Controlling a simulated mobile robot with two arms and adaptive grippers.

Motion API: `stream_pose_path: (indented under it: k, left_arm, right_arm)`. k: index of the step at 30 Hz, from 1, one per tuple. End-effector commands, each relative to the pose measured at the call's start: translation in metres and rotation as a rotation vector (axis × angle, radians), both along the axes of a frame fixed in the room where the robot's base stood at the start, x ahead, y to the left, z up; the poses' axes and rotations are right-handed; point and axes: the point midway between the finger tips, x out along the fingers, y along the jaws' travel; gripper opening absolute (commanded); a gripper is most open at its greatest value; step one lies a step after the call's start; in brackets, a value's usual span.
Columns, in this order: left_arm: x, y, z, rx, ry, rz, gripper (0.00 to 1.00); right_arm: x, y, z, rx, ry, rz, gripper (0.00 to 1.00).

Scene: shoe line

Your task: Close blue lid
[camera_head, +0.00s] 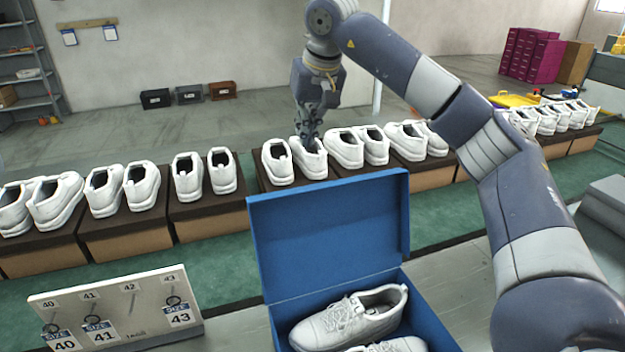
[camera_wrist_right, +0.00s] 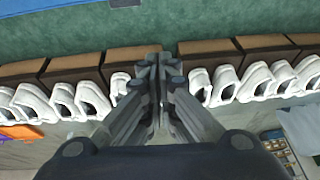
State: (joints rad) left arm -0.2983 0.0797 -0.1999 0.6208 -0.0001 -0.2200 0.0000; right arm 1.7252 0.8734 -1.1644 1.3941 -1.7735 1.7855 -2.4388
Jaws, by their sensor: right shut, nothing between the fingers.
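The blue lid (camera_head: 330,226) stands open and upright at the back of the blue shoe box (camera_head: 432,318) in the head view. White shoes (camera_head: 350,318) with laces lie inside the box. In the right wrist view a blue strip (camera_wrist_right: 50,8) at the top left edge may be part of the lid or box; I cannot tell. My right gripper (camera_head: 307,143) is shut and empty, beyond the lid and above the row of shoes in the picture. It also shows shut in the right wrist view (camera_wrist_right: 160,62). My left gripper is not in view.
A row of white shoes (camera_head: 140,186) on brown boxes (camera_head: 208,216) runs behind the lid. A white size board (camera_head: 118,305) with hanging tags stands left of the blue box. The green strip (camera_head: 190,262) between is clear.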

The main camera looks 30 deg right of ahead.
Motion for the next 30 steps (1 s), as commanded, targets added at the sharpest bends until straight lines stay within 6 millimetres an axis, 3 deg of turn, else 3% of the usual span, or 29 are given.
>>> stream_pose_path:
  k: [1,7,14,25,30]
  left_arm:
    - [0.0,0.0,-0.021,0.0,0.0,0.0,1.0]
    - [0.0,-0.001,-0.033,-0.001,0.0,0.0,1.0]
    - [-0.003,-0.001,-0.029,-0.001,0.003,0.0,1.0]
    - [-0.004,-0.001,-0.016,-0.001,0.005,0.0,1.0]
    - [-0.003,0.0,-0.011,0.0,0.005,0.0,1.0]
  right_arm:
    - [-0.003,-0.007,-0.017,-0.022,0.008,-0.004,0.0]
    - [-0.009,-0.023,-0.023,-0.062,0.022,-0.014,0.0]
    - [-0.003,-0.026,-0.04,-0.065,0.028,-0.014,0.0]
    - [0.024,-0.032,-0.114,-0.064,0.03,-0.014,0.0]
    - [0.007,-0.027,-0.107,-0.063,0.023,-0.013,0.0]
